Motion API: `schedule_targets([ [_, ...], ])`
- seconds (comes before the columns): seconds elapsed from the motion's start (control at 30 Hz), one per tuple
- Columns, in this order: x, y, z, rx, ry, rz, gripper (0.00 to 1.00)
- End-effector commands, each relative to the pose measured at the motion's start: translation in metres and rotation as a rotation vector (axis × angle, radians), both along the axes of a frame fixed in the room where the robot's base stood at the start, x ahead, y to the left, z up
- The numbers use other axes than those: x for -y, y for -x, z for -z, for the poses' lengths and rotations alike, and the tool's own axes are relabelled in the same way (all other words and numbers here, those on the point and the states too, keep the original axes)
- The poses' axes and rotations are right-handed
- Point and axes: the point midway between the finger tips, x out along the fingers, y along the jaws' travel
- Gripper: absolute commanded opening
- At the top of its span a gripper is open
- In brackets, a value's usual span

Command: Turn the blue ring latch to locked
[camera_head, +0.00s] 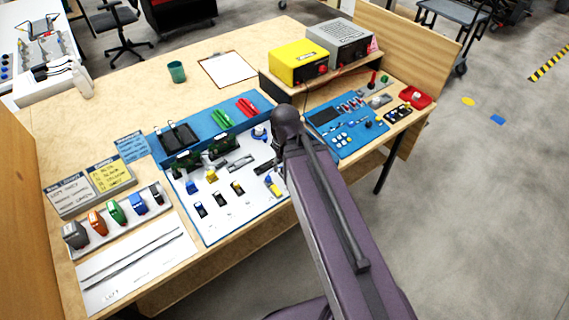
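My purple arm reaches in from the lower right over the board's right edge. My gripper (267,166) seems to be the dark shape just left of the arm, low over the board's right side. Its fingers are mostly hidden and cannot be made out. Whether it touches anything cannot be told.
The white board (222,222) carries green circuit boards (188,160) and small switches. A blue control panel (355,140) stands to the right, with yellow (299,62) and grey (340,40) boxes behind. Coloured parts (116,212) line the left. The table's back left is mostly clear.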

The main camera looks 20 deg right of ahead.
Motion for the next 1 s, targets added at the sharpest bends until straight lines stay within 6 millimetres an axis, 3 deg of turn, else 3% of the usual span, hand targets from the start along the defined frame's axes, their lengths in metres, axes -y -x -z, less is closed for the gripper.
schedule_targets([
  [0.17, 0.0, -0.006, -0.001, 0.0, -0.001, -0.007, 0.65],
  [0.37, -0.001, -0.037, -0.006, -0.001, -0.003, -0.051, 0.65],
  [0.8, -0.005, -0.173, -0.026, -0.004, -0.018, -0.271, 0.65],
  [1.0, -0.006, -0.222, -0.032, -0.005, -0.024, -0.36, 0.65],
])
